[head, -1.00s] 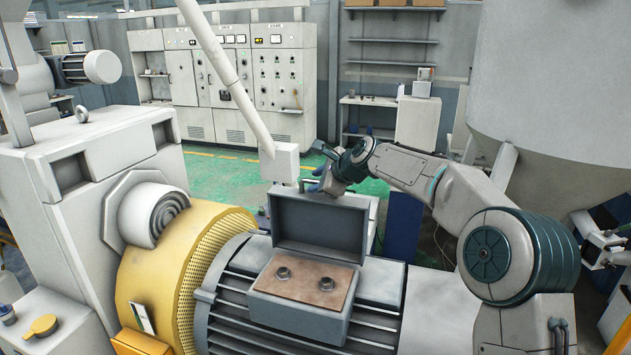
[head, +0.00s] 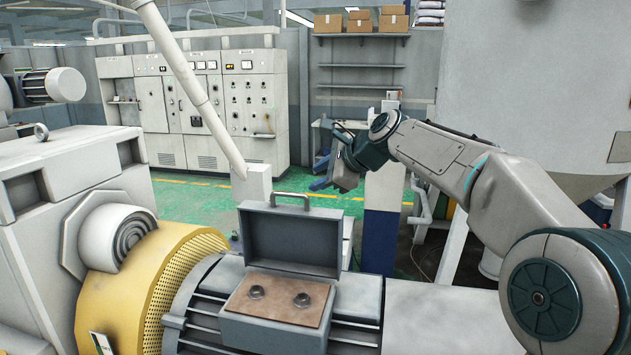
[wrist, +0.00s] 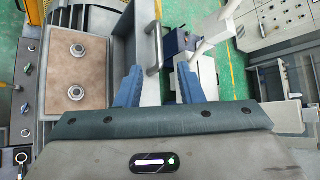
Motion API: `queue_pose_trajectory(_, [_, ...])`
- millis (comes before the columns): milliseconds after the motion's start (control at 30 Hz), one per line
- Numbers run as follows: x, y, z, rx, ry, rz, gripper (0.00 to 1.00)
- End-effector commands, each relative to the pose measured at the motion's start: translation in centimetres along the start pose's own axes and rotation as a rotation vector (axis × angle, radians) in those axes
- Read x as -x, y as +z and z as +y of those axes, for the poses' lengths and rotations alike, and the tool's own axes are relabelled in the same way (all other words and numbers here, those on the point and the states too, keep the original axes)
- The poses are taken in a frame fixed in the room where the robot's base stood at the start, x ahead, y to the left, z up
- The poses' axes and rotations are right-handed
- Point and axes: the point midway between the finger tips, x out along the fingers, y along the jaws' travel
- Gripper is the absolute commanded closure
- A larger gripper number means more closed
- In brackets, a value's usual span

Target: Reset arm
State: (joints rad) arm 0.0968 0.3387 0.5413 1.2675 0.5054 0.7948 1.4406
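My gripper (wrist: 158,88) shows in the wrist view with its two blue fingers apart and nothing between them. In the head view my gripper (head: 340,133) is at the end of the arm, behind and right of the grey terminal box's raised lid (head: 290,240). The box has a brown plate with two bolts (head: 275,298) on top of the motor. In the wrist view the plate (wrist: 77,82) is left of the fingers, and the lid handle (wrist: 154,47) lies beyond them, apparently apart from them.
A yellow guard (head: 125,285) and a grey machine housing (head: 60,190) stand at the left. A pale slanted pole (head: 195,90) reaches down behind the box. A large tank (head: 540,80) stands at the right. Green floor (head: 200,200) is open behind.

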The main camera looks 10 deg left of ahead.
Motion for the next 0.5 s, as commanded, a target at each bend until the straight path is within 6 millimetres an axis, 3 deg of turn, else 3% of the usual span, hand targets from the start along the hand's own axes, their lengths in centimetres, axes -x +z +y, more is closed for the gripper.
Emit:
queue_pose_trajectory(300, [0.2,-0.1,0.6,0.030,0.008,0.018,0.66])
queue_pose_trajectory(367, [0.6,-0.5,1.6,0.079,0.023,0.045,0.66])
queue_pose_trajectory(500, [2.5,-2.3,5.7,0.287,0.092,0.160,0.66])
